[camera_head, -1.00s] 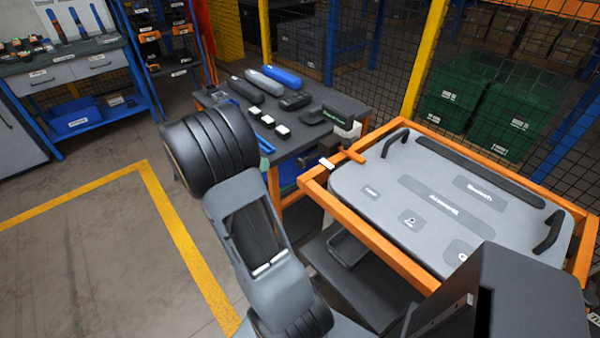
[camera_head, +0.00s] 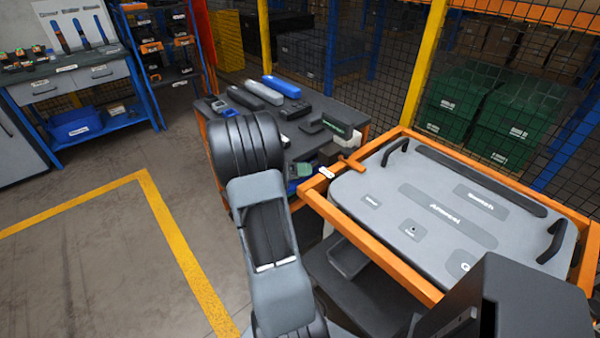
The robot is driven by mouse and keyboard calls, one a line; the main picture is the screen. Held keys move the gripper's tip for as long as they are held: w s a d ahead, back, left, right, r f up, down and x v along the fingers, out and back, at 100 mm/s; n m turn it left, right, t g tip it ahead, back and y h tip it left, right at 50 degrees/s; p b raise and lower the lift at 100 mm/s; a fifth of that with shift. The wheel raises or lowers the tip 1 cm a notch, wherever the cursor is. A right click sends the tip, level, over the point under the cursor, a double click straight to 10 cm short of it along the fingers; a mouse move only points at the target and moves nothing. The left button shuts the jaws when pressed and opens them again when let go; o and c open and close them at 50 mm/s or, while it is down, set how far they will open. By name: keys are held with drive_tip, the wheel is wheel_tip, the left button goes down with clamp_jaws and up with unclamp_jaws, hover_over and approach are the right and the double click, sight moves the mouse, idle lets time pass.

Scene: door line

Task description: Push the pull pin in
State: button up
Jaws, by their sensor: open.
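The grey door panel (camera_head: 365,190) lies flat in an orange frame (camera_head: 350,229) at the right. It has two black handles, a dark strip and several labelled patches. My arm's grey and black links stand in the middle, left of the frame. My gripper cannot be made out; the arm's own links seem to hide it.
A dark worktable (camera_head: 340,108) with grey and blue cylinders and small devices stands behind my arm. A wire fence with a yellow post (camera_head: 424,70) closes the back. A blue shelf (camera_head: 100,120) stands at the left. The floor inside the yellow line (camera_head: 60,260) is clear.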

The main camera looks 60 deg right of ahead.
drive_tip(key=shift+s+d+f, duration=0.1)
drive_tip(key=shift+s+d, duration=0.05)
drive_tip(key=shift+d, duration=0.05)
